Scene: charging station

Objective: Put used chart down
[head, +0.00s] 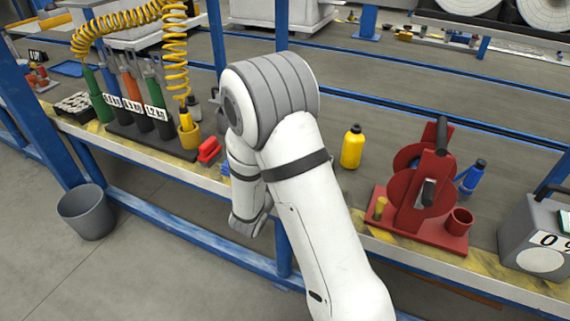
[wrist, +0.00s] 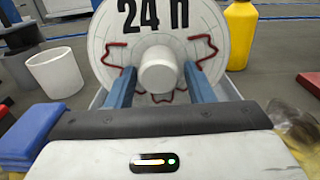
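In the wrist view the used chart (wrist: 118,62) is a round white disc marked "24 h" with a jagged red trace and a white central hub (wrist: 160,66). It faces the wrist camera. My gripper (wrist: 160,72) has its two blue fingers one on each side of the hub, close against it, and appears shut on it. Whether the disc's lower edge touches anything is hidden by the fingers and gripper body. In the head view my arm hides the chart and gripper.
A yellow bottle (head: 352,147) stands right of my arm, by a red press-like device (head: 421,200). Left are a red block (head: 208,149) and a rack of cylinders (head: 155,143). A white cup (wrist: 57,73) and a blue item (wrist: 30,132) lie left in the wrist view.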

